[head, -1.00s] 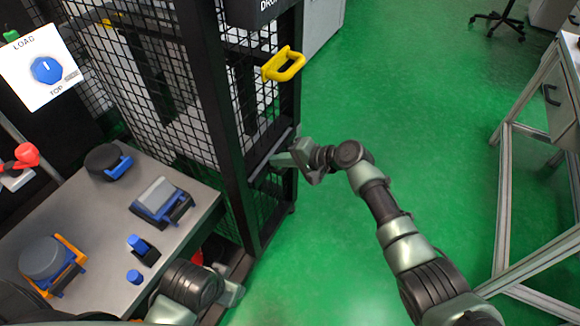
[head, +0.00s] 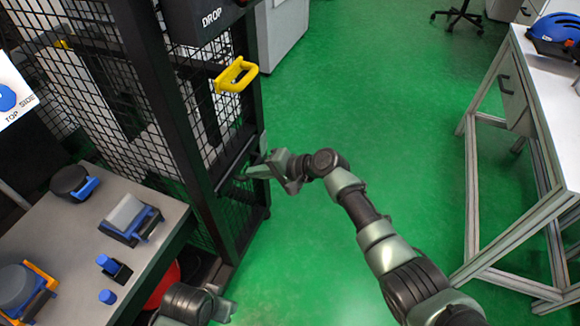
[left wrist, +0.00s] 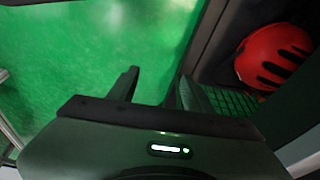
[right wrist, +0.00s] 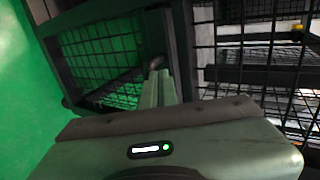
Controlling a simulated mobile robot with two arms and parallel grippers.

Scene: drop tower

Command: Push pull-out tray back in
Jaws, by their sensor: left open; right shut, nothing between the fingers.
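The black mesh-sided tower (head: 185,130) stands at the left of the head view. A dark horizontal bar (head: 237,158) shows low on its side; I cannot tell whether it is part of the pull-out tray. My right gripper (head: 252,172) is shut and empty, its tips pointing at the tower beside this bar. In the right wrist view the shut fingers (right wrist: 158,85) point at the mesh and dark frame; contact cannot be told. My left gripper (left wrist: 158,88) is open over the green floor, with a red helmet (left wrist: 272,55) in the dark space at its right.
A yellow handle (head: 236,75) sticks out of the tower above my right gripper. A grey table (head: 85,245) with blue, black and orange devices is at lower left. A white workbench (head: 545,110) with a blue helmet (head: 556,32) stands at right. The green floor between is clear.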

